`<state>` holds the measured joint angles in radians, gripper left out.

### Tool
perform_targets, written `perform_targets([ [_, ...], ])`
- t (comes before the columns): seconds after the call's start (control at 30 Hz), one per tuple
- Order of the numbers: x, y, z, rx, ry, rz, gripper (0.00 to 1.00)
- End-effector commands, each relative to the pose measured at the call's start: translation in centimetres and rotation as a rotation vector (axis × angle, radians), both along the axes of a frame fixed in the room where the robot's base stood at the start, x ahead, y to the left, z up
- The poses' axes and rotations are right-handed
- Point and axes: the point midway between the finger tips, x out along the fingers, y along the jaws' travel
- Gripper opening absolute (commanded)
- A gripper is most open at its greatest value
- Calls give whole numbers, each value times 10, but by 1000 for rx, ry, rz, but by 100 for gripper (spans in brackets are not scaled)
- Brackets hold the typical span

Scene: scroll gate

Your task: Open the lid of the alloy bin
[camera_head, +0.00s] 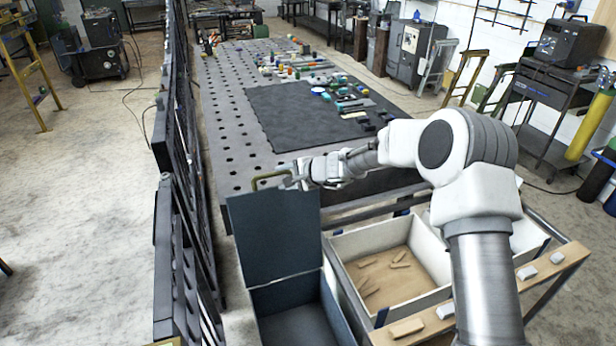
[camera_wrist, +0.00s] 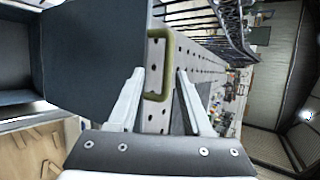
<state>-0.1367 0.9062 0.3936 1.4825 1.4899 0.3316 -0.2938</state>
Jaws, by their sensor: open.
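The alloy bin (camera_head: 340,312) is a dark blue-grey box at the bottom centre of the head view, its inside exposed. Its lid (camera_head: 275,237) stands raised, roughly upright at the bin's far side. A brass-coloured handle (camera_head: 256,181) sits at the lid's top edge. My gripper (camera_head: 292,181) is at the handle's right in the head view. In the wrist view my gripper (camera_wrist: 160,73) is open, and the handle (camera_wrist: 166,60) shows between the two fingers beside the lid (camera_wrist: 88,60). I cannot tell whether the fingers touch it.
A white-walled bin (camera_head: 375,240) with several tan pieces stands right of the alloy bin. Behind is a perforated metal table (camera_head: 228,110) with a dark mat (camera_head: 290,125) and many small items. A dark fence-like panel (camera_head: 180,200) runs close along the left.

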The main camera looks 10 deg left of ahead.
Motion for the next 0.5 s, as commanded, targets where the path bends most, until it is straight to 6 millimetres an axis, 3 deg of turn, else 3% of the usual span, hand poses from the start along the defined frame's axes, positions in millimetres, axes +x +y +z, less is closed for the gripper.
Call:
perform_targets([
  [0.5,-39,-68,52,0,-3,0,50],
])
